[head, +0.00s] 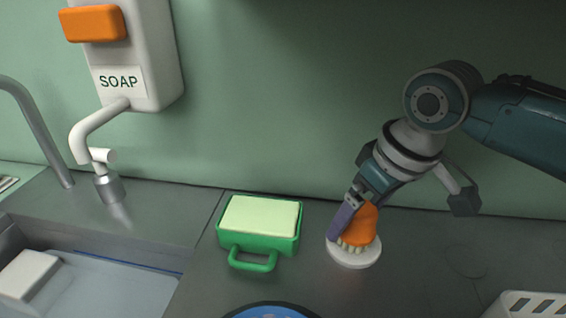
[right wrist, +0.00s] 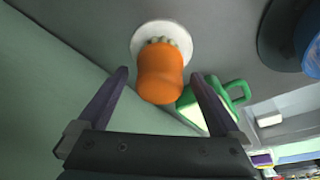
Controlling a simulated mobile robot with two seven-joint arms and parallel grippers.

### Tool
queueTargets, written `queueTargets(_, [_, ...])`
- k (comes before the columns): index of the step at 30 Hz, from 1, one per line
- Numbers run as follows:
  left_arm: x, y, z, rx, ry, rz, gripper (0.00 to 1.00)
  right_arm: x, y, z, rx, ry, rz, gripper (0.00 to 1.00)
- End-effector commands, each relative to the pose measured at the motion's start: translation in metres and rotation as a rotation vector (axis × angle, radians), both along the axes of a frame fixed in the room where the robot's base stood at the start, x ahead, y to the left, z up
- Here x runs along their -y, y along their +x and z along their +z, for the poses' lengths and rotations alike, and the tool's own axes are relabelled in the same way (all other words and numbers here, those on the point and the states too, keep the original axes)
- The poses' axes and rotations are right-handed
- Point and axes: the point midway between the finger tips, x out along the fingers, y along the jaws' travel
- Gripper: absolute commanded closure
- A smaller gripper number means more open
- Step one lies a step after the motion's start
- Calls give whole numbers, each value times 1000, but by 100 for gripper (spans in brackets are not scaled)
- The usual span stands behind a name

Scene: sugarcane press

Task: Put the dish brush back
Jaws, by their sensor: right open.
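The dish brush (head: 362,225) has a rounded orange handle and pale bristles. It stands upright, bristles down, on a round white holder (head: 354,258) on the counter. In the right wrist view the brush (right wrist: 160,75) lies between my spread fingers, and the white holder (right wrist: 148,34) shows beyond it. My right gripper (head: 355,222) is open at the brush, with one purple finger in front of its left side in the head view. The right wrist view shows both fingers of my right gripper (right wrist: 160,82) apart, with gaps to the orange handle. My left gripper is not in view.
A green handled tray (head: 258,262) with a pale yellow-green sponge (head: 260,216) sits left of the brush. A sink (head: 110,285) is at the left under a soap dispenser (head: 150,55). A blue round dish (head: 270,311) and a white slotted rack (head: 520,303) are at the front edge.

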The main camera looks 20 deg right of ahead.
Motion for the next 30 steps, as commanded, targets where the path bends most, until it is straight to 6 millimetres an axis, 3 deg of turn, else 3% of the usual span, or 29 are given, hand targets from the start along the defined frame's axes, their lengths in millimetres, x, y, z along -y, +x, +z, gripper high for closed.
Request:
queueTargets(3, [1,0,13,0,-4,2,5,2,-7,26,2,-2,1,0])
queueTargets(9, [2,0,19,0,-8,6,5,4,-14,48,0,0,0,0])
queueTargets(30, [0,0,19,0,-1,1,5,4,-15,51,-1,0,0,0])
